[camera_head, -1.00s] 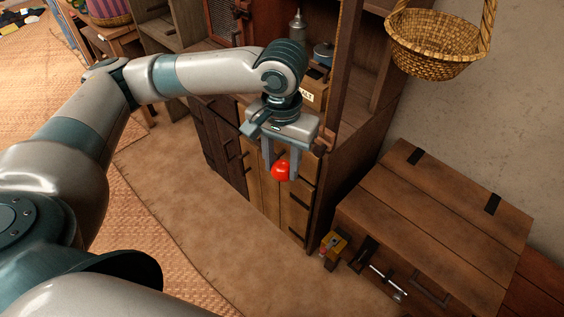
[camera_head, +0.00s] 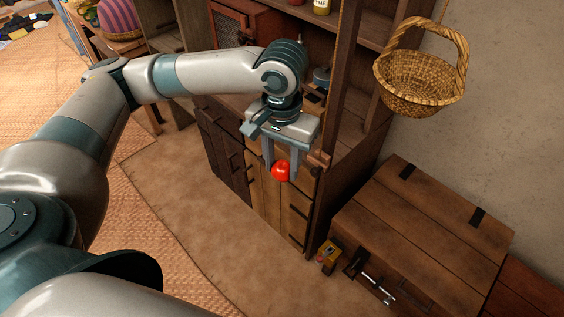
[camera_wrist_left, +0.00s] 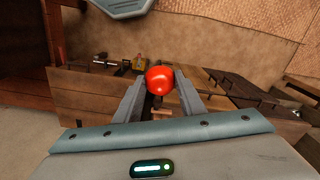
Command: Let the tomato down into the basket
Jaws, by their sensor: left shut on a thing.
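A red tomato (camera_head: 281,170) is held between the two fingers of my left gripper (camera_head: 282,165), in front of the wooden cabinet. The tomato also shows in the left wrist view (camera_wrist_left: 159,80), between the fingertips of the left gripper (camera_wrist_left: 160,88). A woven basket (camera_head: 419,84) with a tall arched handle hangs by the wall at the upper right, apart from the gripper and to its right. I see no tomato in the part of its inside that shows. My right gripper is not in view.
A wooden chest (camera_head: 425,225) stands below the basket. The cabinet (camera_head: 262,190) with its upright post (camera_head: 341,90) stands behind the gripper, close to the line toward the basket. A small yellow box (camera_head: 328,256) is by the chest. The mat floor (camera_head: 190,200) in front is clear.

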